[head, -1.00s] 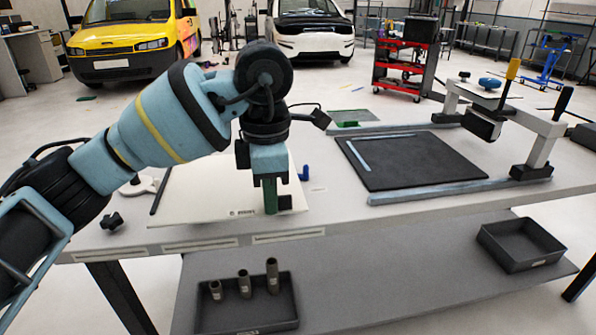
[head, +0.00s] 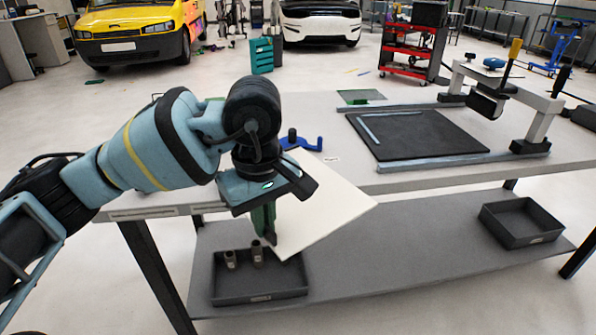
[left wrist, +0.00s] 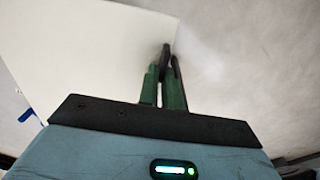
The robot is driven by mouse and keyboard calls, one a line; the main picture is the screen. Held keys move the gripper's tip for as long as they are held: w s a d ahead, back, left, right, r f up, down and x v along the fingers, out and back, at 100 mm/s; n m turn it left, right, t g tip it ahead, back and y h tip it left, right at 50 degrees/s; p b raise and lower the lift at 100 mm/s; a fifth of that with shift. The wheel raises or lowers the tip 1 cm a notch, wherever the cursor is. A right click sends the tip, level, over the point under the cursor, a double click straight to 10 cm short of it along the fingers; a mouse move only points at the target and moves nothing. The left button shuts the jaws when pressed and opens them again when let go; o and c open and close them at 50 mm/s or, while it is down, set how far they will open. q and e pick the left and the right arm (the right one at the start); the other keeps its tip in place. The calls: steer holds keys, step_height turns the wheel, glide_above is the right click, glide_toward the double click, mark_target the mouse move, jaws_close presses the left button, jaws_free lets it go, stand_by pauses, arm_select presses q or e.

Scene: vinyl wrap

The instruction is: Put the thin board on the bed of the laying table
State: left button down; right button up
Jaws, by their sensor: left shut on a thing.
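The thin board (head: 318,208) is a white flat sheet. My left gripper (head: 268,238) is shut on its near left edge and holds it tilted, jutting past the table's front edge. In the left wrist view the board (left wrist: 85,50) fills the upper left, with the green fingers of the gripper (left wrist: 167,62) at its edge. The laying table's bed (head: 425,136) is a dark flat panel at the right, with pale rails along it and a thin pale strip lying on it. My right gripper is not in view.
A bridge-like frame with handles (head: 541,122) stands over the bed's right end. A blue object (head: 312,143) lies behind the board.

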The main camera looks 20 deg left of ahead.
arm_select(q)
steer(key=s+f+m, duration=0.3)
steer(key=f+m, duration=0.2)
steer(key=m, duration=0.6)
steer(key=shift+a+f+m, duration=0.2)
steer(key=shift+f+m, duration=0.05)
steer(key=shift+m, duration=0.05)
step_height(320, 180, down, 6)
steer(key=b, duration=0.4)
steer(key=shift+f+b, duration=0.15)
steer(key=shift+b, duration=0.15)
